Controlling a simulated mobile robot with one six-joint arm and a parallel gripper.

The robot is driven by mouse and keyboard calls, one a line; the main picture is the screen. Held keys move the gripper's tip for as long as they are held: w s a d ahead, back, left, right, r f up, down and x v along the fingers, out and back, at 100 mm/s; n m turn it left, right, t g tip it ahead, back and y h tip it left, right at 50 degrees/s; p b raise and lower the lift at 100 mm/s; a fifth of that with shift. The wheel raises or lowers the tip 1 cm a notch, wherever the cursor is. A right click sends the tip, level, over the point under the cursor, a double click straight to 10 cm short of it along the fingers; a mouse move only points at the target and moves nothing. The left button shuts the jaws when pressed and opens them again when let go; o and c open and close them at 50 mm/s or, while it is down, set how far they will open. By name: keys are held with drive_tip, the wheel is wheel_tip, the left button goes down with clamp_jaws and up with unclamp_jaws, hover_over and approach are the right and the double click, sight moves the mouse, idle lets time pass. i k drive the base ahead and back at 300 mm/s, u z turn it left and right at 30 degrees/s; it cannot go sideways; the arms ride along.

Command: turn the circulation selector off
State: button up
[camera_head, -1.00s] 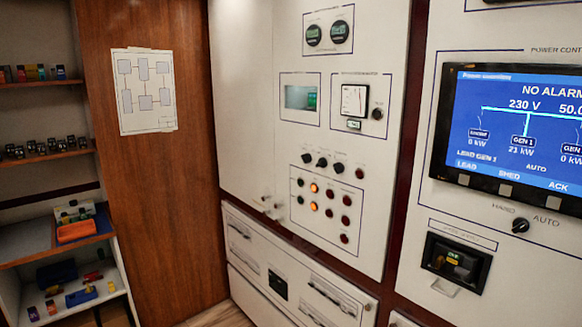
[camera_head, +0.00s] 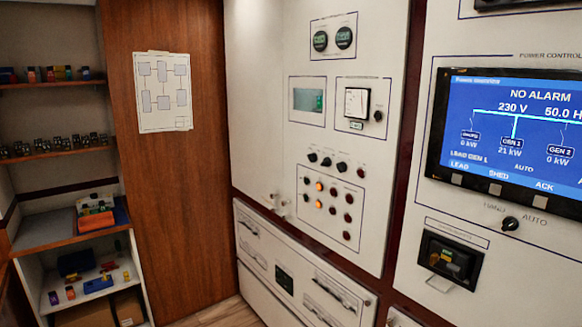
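I cannot tell which control is the circulation selector, as the small labels are unreadable. A row of small black knobs (camera_head: 326,161) sits on the white middle panel, above a block of round lamps or buttons (camera_head: 333,205), two of them lit orange. My gripper is not in view.
The blue screen (camera_head: 520,130) reads NO ALARM and 230 V. A black breaker-like unit (camera_head: 450,261) is below it. Drawers (camera_head: 262,245) with handles lie under the middle panel. Shelves (camera_head: 60,154) with small parts stand at the left, beside a wooden panel (camera_head: 180,230) with a paper diagram (camera_head: 162,92).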

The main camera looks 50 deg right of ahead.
sight(326, 162)
drive_tip(key=u, duration=0.15)
drive_tip(key=k, duration=0.2)
drive_tip(key=u, duration=1.3)
drive_tip(key=k, duration=0.8)
drive_tip(key=z, duration=1)
drive_tip(key=k, duration=0.65)
drive_tip(key=z, duration=0.5)
drive_tip(key=i, duration=0.55)
drive_tip(key=u, duration=0.05)
